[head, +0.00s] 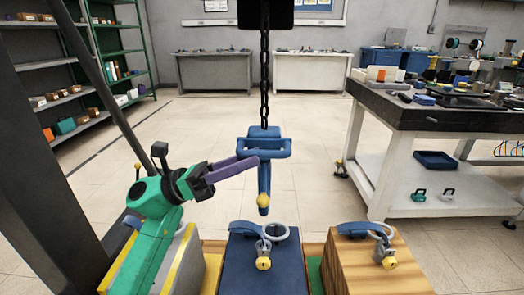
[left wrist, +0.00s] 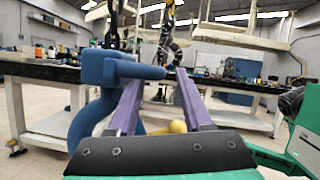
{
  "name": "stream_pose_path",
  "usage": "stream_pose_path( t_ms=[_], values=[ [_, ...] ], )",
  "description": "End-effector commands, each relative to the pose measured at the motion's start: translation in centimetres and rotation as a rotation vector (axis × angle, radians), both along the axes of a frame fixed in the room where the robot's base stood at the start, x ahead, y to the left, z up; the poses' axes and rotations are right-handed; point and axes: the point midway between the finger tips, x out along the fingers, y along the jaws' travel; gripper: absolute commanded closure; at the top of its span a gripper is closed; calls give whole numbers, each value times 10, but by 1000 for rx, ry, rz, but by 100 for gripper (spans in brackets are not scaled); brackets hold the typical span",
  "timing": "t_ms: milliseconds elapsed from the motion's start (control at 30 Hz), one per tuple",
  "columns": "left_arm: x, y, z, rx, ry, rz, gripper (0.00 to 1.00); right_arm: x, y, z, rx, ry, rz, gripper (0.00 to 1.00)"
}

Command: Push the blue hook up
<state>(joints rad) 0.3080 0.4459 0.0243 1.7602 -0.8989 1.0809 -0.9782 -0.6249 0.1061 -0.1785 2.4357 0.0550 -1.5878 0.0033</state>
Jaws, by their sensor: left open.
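The blue hook (head: 264,180) hangs upright from a dark chain (head: 264,80), with a blue crossbar at its top and a yellow ball at its lower end. My left gripper (head: 250,163) reaches in from the left with its purple fingers at the hook's left side, just below the crossbar. In the left wrist view the blue hook (left wrist: 88,110) rises on the left, and its upper bar crosses at the fingertips. The purple fingers of my left gripper (left wrist: 157,78) stand apart. I cannot tell whether they touch the hook. My right gripper is not in view.
Below the hook stand a blue block (head: 250,270) and a wooden block (head: 360,270), each with a ring and yellow ball on top. A grey and yellow block (head: 185,255) stands under my left arm. A black-topped table (head: 420,118) is at the right.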

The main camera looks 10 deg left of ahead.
Motion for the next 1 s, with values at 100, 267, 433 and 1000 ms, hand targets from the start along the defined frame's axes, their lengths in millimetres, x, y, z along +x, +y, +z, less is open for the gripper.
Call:
stream_pose_path(
  t_ms=[100,267,433,1000],
  values=[
    [6,-20,10,-2,0,-1,50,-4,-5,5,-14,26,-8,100],
    [10,-32,13,-2,2,-1,50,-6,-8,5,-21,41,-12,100],
    [10,-32,13,-1,2,0,50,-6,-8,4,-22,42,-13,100],
    [10,-31,13,-1,3,1,100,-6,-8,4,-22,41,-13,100]
  ],
)
